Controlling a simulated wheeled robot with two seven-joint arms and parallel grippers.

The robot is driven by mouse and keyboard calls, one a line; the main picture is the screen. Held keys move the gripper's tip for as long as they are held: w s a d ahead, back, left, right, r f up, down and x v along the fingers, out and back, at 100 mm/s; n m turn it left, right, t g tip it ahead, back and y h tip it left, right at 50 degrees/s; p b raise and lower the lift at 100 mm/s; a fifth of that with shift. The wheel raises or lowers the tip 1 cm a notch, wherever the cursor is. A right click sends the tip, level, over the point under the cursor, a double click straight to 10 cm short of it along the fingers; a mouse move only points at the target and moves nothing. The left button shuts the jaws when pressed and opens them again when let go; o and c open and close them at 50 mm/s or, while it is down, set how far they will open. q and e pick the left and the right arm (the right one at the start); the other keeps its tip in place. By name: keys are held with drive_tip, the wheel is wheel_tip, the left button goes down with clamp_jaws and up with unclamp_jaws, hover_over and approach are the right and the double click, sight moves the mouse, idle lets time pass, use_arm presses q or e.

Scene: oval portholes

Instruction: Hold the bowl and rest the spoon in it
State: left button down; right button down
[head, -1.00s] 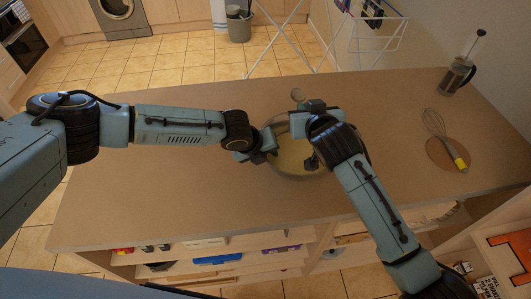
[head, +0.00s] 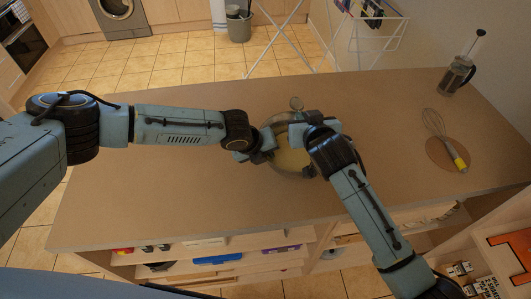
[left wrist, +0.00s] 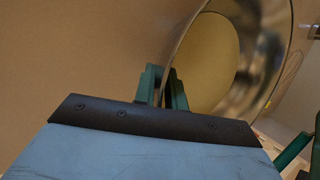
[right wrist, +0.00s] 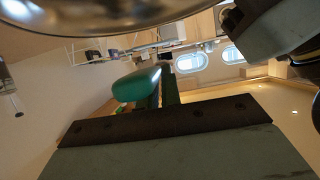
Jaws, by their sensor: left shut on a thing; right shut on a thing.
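The bowl (head: 275,172) is shiny metal with a yellowish inside and sits at the middle of the counter, partly hidden by both hands. Its curved wall shows in the left wrist view (left wrist: 262,70). My left gripper (head: 266,150) is shut on its left rim. The rest of the spoon is hidden in the head view. A rounded green piece (right wrist: 137,85) shows at the right fingers; I cannot tell whether it is the handle.
A whisk (head: 440,135) with a yellow handle end lies across a round brown mat (head: 440,153) at right. A French press (head: 455,76) stands at the far right corner. The counter (head: 150,195) is clear at left and in front.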

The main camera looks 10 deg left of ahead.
wheel_tip(320, 180, down, 8)
drive_tip(key=shift+f, duration=0.15)
drive_tip(key=c, duration=1.5)
unclamp_jaws()
drive_tip(key=v, duration=1.2)
use_arm(q)
drive_tip(key=c, duration=1.4)
unclamp_jaws()
drive_tip(key=shift+o, duration=0.2)
drive_tip(key=shift+r, duration=0.1)
